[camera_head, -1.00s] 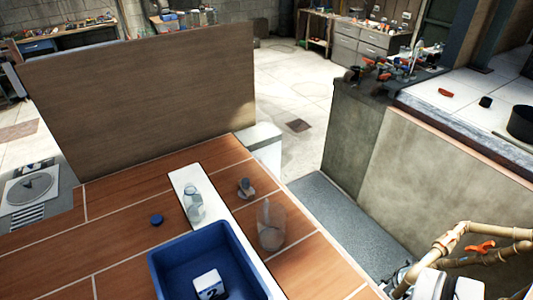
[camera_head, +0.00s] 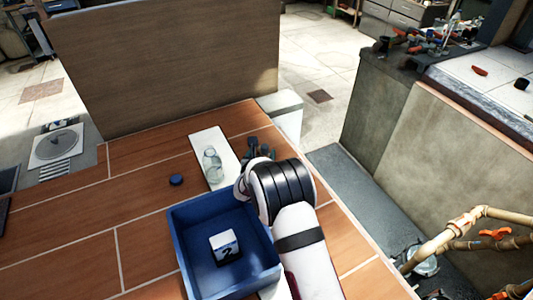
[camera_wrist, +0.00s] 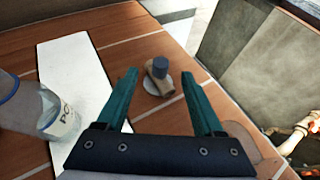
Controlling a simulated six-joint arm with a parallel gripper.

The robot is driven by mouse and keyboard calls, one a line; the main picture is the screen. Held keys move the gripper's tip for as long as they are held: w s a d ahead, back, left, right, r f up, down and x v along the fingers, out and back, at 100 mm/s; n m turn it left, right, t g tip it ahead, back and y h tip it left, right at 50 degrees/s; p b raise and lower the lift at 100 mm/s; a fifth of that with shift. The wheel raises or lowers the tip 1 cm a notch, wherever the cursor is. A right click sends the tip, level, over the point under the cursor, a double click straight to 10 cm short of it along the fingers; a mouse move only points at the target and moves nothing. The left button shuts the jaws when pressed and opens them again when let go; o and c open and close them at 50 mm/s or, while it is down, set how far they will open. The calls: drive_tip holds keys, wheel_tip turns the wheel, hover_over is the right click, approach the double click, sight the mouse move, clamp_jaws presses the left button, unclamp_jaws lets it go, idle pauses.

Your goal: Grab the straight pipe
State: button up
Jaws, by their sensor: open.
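A small beige pipe piece (camera_wrist: 155,86) with a dark blue-grey round end or cap (camera_wrist: 160,67) rests on the wooden table, near a pale disc-like patch. It is the only pipe-like thing I see on the tabletop; I cannot tell its full shape. My gripper (camera_wrist: 159,74) is open and empty, its two teal fingers apart on either side of the piece in the wrist view, seemingly above it. In the head view my gripper (camera_head: 260,150) shows beyond the wrist, and the arm hides the piece.
A clear bottle (camera_head: 212,164) stands on the white strip (camera_head: 208,139), left of my gripper; it also shows in the wrist view (camera_wrist: 58,115). A blue bin (camera_head: 190,232) holds a white numbered cube (camera_head: 224,246). A blue cap (camera_head: 176,180) lies left. Beige pipes (camera_head: 463,222) stand off the table.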

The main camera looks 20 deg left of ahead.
sight(264, 149)
drive_tip(key=x, duration=0.7)
drive_tip(key=shift+w+f, duration=0.2)
drive_tip(key=shift+f, duration=0.3)
clamp_jaws()
